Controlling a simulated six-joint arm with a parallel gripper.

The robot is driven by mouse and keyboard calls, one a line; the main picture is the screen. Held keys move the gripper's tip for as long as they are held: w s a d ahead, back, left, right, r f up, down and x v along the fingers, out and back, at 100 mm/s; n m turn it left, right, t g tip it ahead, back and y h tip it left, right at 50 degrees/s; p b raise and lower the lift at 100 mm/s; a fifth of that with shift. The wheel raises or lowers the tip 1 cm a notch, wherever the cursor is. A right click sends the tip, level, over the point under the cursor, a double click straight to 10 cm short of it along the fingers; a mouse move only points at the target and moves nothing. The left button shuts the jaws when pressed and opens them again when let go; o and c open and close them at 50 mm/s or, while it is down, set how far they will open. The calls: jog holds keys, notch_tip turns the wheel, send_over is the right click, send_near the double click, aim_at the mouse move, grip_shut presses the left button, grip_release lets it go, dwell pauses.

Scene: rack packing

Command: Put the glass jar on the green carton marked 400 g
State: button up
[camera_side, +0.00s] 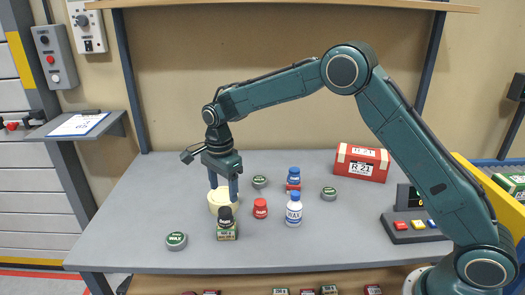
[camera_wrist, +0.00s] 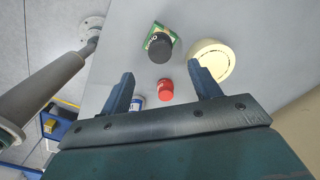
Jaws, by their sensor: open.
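A dark jar with a black lid (camera_side: 226,215) stands upright at a small green carton (camera_side: 228,235) near the front of the grey table, and looks to rest on it. In the wrist view the black lid (camera_wrist: 159,47) overlaps the green and white carton (camera_wrist: 150,31). The carton's marking is too small to read. My gripper (camera_side: 223,190) is open and empty, pointing down behind the jar, above or beside a round cream object (camera_side: 214,205). In the wrist view, nothing is held between my fingertips (camera_wrist: 161,77).
Close by stand a small red jar (camera_side: 260,209) and a white bottle with a blue cap (camera_side: 294,212). Several flat green-topped tins, including one at front left (camera_side: 176,241), are spread about. A red box (camera_side: 362,163) and a button panel (camera_side: 415,228) are at right. The table's left is clear.

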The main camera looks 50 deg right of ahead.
jog(key=shift+r, duration=1.15)
jog(key=s+d+r+n+t, duration=0.1)
jog(key=s+d+r+n, duration=0.25)
jog(key=s+r, duration=0.45)
jog(key=s+d+r+n+t, duration=0.2)
jog(key=s+r+n, duration=0.3)
jog(key=s+r, duration=0.3)
jog(key=s+d+n+t, duration=0.1)
jog(key=s+n, duration=0.3)
jog(key=s, duration=0.6)
jog(key=s+d+f+n+t, duration=0.1)
jog(key=s+n, duration=0.4)
jog(key=s, duration=0.5)
jog(key=shift+s+d+f+t, duration=0.15)
jog(key=shift+s+d+t, duration=0.15)
jog(key=shift+d, duration=0.45)
